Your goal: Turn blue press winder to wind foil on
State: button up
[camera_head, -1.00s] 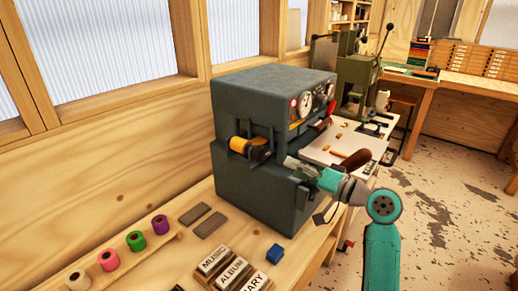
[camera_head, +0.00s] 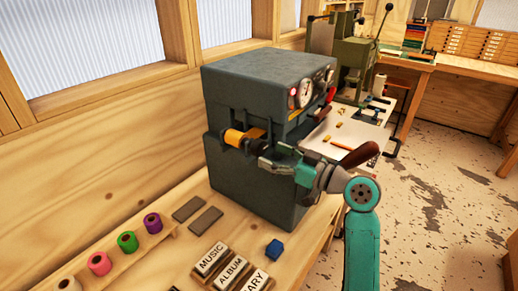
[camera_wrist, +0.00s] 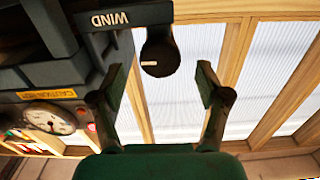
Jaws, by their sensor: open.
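The slate blue-grey press (camera_head: 250,95) stands on the bench, with a gold foil roll (camera_head: 236,138) held in the slot on its side. In the wrist view, a dark round winder knob (camera_wrist: 160,52) with a pale line mark sits beside a WIND label (camera_wrist: 110,19), which appears upside down. My gripper (camera_wrist: 162,72) is open, its fingers apart on either side of the knob's line in the picture; I see no contact. In the head view my gripper (camera_head: 264,156) is at the press's side, just right of the foil roll; the knob is hidden there.
Pink, green and purple rolls (camera_head: 127,242) stand on a rail at lower left. Grey slabs (camera_head: 205,222), a blue cube (camera_head: 275,250) and lettered blocks (camera_head: 230,268) lie on the bench. A dial (camera_wrist: 48,119) is on the press. A green machine (camera_head: 350,60) stands behind.

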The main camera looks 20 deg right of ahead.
aim_at(262, 151)
jog(key=shift+x, duration=2.45)
jog(key=c, duration=1.2)
